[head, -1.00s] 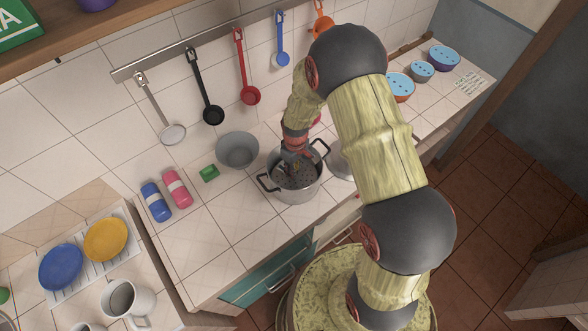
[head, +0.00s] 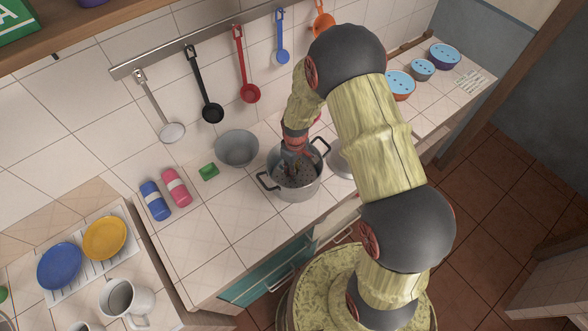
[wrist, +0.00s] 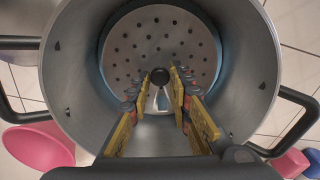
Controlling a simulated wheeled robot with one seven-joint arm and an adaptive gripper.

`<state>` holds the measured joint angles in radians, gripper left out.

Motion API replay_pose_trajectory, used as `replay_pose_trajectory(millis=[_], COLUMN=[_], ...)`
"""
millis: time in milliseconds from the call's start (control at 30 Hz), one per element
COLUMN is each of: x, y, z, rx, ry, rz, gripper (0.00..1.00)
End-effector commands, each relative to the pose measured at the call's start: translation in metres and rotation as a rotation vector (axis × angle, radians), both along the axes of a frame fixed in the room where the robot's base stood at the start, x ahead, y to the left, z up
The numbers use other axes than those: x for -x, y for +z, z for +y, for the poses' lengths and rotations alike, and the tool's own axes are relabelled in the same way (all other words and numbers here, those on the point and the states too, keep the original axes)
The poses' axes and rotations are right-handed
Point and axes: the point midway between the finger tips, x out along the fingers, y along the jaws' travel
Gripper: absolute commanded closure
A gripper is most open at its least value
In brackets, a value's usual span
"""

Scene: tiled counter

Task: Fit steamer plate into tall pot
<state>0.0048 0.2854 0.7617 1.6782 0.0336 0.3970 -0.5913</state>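The tall pot (head: 297,190) is a grey metal pot with two black handles, standing on the tiled counter. In the wrist view its wall (wrist: 75,75) surrounds my fingers. The steamer plate (wrist: 185,45) is a round grey disc with many small holes and a black knob. It lies inside the pot, off toward the top of the wrist picture; I cannot tell whether it touches the bottom. My gripper (wrist: 161,76) reaches down into the pot, its yellow-padded fingers closed on both sides of the knob. In the head view the plate (head: 293,180) is partly hidden by my gripper.
A metal item (head: 341,163) is close right of the pot, partly behind my arm. Utensils hang on the wall.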

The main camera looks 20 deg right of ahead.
Motion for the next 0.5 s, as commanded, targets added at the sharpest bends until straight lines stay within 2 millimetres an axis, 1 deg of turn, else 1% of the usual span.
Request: replay_pose_trajectory(millis=[33,300,500], x=[-0.0001,0.0000,0.0001], y=[0.0002,0.0000,-0.0001], z=[0.0000,0.0000,0.0000], rx=[0.000,0.000,0.000], ry=[0.000,0.000,0.000], rz=[0.000,0.000,0.000], gripper=[0.76,0.61,0.61])
